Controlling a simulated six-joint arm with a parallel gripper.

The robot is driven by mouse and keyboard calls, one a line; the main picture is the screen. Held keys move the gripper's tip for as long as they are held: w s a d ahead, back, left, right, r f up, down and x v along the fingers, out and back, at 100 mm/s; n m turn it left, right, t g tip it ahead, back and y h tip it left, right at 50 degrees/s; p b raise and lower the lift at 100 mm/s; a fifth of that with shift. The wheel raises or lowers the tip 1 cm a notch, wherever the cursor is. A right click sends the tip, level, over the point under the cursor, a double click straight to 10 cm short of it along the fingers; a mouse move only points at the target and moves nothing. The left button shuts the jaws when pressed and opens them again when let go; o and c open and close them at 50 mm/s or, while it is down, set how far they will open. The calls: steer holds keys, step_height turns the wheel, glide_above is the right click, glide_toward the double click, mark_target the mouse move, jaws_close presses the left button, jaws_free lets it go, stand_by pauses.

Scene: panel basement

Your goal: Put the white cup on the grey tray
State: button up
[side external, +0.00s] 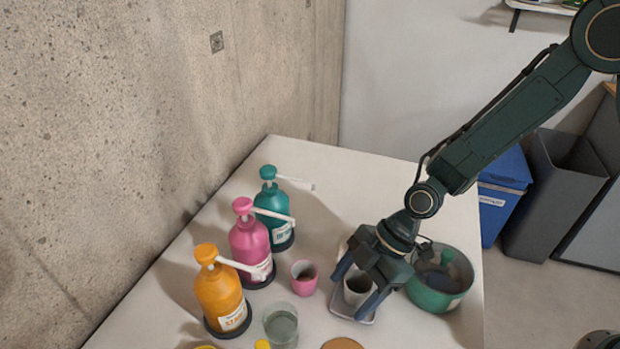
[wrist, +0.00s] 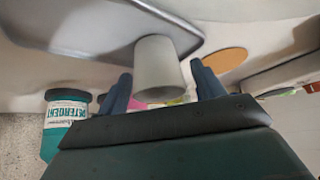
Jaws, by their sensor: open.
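The white cup (side external: 357,288) appears upright over the grey tray (side external: 366,319) in the side view. In the wrist view the cup (wrist: 158,68) overlaps the tray (wrist: 70,30) near its rounded corner; its base seems to rest inside the rim, though exact contact is hard to tell. My gripper (side external: 354,294) is open and points down, with one finger on each side of the cup. In the wrist view the fingers of my gripper (wrist: 162,86) are spread with gaps to the cup. Part of the tray is hidden behind my gripper.
A pink cup (side external: 303,278) stands left of the tray, and a green pot (side external: 438,292) stands close on the right. Orange (side external: 221,296), pink (side external: 250,247) and teal (side external: 273,215) pump bottles line the wall side. A glass (side external: 281,326) and a brown disc (side external: 342,344) are near the front.

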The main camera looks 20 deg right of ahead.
steer(key=v, duration=1.2)
steer(key=shift+r, duration=0.15)
stand_by(0.5)
steer(key=s+d+r+m+t+h, duration=0.3)
steer(key=s+d+r+m, duration=0.2)
steer(key=d+r+m, duration=0.45)
steer(key=s+d+r+m+t+h, duration=0.2)
steer(key=s+d+r+m+h, duration=0.1)
steer(key=s+d+r+m, duration=0.3)
steer(key=s+d+m, duration=0.2)
steer(key=s+d, duration=0.2)
steer(key=s, duration=0.2)
steer(key=shift+d+t+h, duration=0.25)
steer(key=shift+t+h, duration=0.05)
